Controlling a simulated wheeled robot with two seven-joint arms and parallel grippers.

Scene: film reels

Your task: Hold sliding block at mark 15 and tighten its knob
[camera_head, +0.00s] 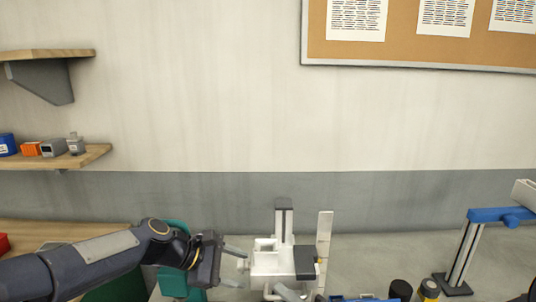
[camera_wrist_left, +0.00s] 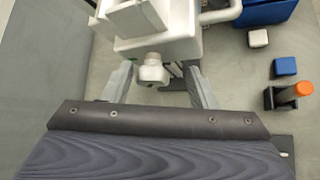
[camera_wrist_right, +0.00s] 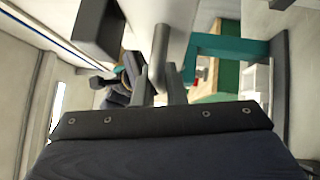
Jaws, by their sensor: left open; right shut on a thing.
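The white sliding block (camera_head: 270,262) sits on an upright grey column (camera_head: 284,222), beside a pale upright scale strip (camera_head: 324,240); its marks are too small to read. My left gripper (camera_head: 235,267) is open at the block's left side. In the left wrist view, its fingers (camera_wrist_left: 160,85) stand on either side of the white knob (camera_wrist_left: 152,71), apart from it. In the head view the handle is at the bottom edge, largely cut off.
A blue-and-grey stand (camera_head: 467,248) is at the right. Dark and yellow cylinders (camera_head: 429,290) stand at the bottom right. A teal stand (camera_head: 172,282) is behind my left arm. In the left wrist view, small blocks (camera_wrist_left: 285,66) and an orange-topped item (camera_wrist_left: 303,89) lie right of the fingers.

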